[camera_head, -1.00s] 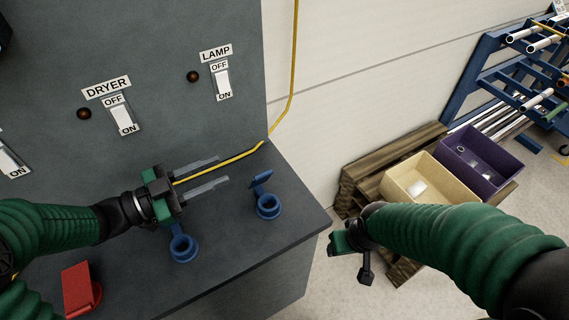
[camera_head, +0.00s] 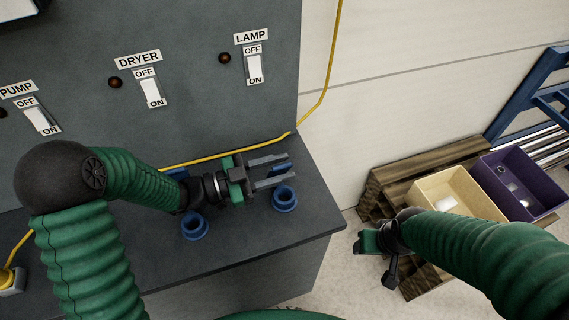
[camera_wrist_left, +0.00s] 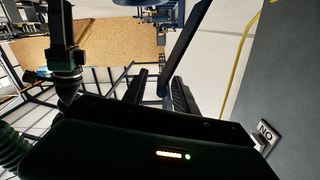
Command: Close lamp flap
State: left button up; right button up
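The lamp socket (camera_head: 284,202) is a blue ring on the grey counter, below and to the right of the LAMP switch (camera_head: 254,68). Its blue flap (camera_head: 280,170) shows only in part, behind and between my fingers, so its exact angle is hard to tell. My left gripper (camera_head: 287,172) is open, with its two grey fingers apart and pointing right, just above the lamp socket. I cannot tell whether a finger touches the flap.
A second blue socket (camera_head: 194,226) stands left of the lamp socket, partly under my left wrist. A yellow cable (camera_head: 322,100) runs along the panel foot and up the wall. Cream (camera_head: 430,190) and purple (camera_head: 541,201) bins stand on a pallet at right.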

pick_arm(q)
jog(key=x, duration=0.3)
jog(key=shift+v, duration=0.9)
jog(key=shift+w+a, duration=0.15)
jog(key=shift+a, duration=0.15)
jog(key=shift+c, duration=1.3)
jog(key=shift+a, duration=0.1)
jog(key=shift+c, duration=2.2)
jog(key=shift+d+r, duration=0.1)
jog(key=shift+d, duration=0.45)
grip_shut()
